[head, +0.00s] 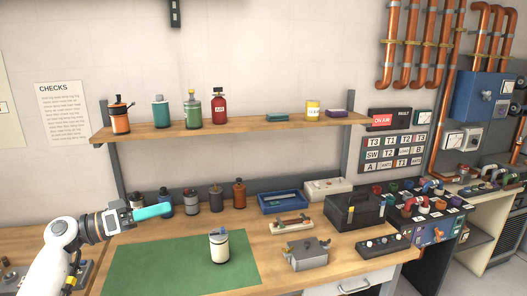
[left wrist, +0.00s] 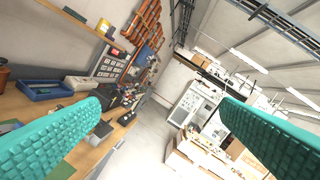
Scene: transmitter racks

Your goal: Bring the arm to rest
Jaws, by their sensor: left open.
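My left arm (head: 62,252) comes in from the lower left in the head view, white with a dark wrist. My left gripper (head: 160,211) is held above the left part of the workbench, pointing right, with its teal finger pads level in front of the row of small bottles. In the left wrist view its two textured teal fingers (left wrist: 160,103) stand wide apart at either side. Nothing is between them, and the room shows through the gap. The gripper is open and empty. My right arm and gripper are not in view.
A green mat (head: 180,265) lies on the bench, with a white jar (head: 219,246) standing on it. A blue tray (head: 283,202), grey metal box (head: 306,254) and black toolbox (head: 353,212) stand to the right. A wooden shelf (head: 250,128) with several bottles hangs above.

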